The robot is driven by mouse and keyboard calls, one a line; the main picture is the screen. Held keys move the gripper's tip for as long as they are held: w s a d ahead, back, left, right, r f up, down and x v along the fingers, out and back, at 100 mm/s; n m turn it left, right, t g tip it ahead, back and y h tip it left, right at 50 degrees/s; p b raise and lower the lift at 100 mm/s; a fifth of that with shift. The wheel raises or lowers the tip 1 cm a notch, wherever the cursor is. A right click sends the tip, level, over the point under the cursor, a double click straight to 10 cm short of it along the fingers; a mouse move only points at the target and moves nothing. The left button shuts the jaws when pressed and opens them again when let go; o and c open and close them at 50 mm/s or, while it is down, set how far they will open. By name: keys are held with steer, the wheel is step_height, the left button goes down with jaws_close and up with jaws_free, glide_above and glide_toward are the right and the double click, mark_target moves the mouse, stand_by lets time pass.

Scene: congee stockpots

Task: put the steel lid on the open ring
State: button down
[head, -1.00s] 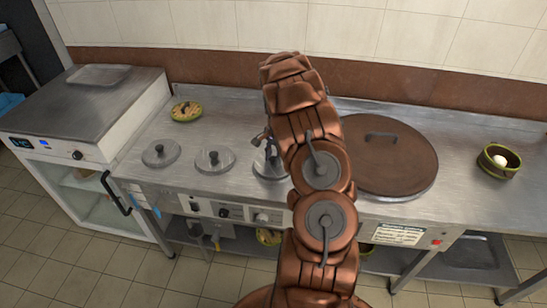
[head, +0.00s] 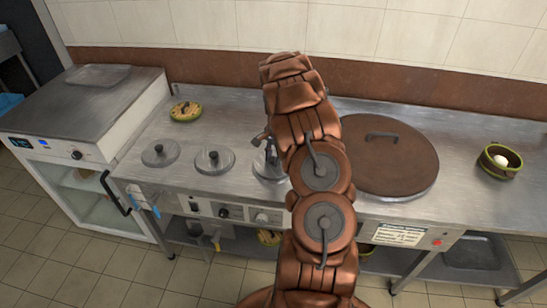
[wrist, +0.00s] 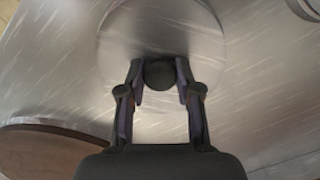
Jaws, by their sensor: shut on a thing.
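The steel lid (head: 264,173) is the right one of three round lids along the front left of the counter. My arm hides its right side in the head view. In the wrist view the lid (wrist: 165,25) is a pale round disc with a dark knob (wrist: 160,74). My gripper (wrist: 160,70) is shut on that knob, one finger on each side. The lid looks level at the counter surface; I cannot tell whether it rests or hangs just above. No open ring shows clearly; what is under the lid is hidden.
Two similar lids sit to the left, the middle one (head: 214,160) and the left one (head: 160,153). A large brown lid (head: 400,160) covers the counter right of my arm. A green-rimmed bowl (head: 498,160) stands far right. A yellow-brown round item (head: 185,111) lies at the back left.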

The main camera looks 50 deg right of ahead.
steer(key=shift+f, duration=0.5)
steer(key=c, duration=1.1)
jaws_free()
steer(key=shift+r, duration=0.1)
steer(key=shift+d+r+p, duration=0.1)
steer(key=shift+d+r, duration=0.1)
steer(key=shift+r, duration=1.6)
steer(key=shift+d+r+p, duration=0.1)
steer(key=shift+d+r, duration=0.15)
steer(key=shift+r, duration=1.55)
steer(key=shift+d+r+p, duration=0.1)
steer(key=shift+d+r, duration=0.1)
steer(key=shift+r, duration=1.6)
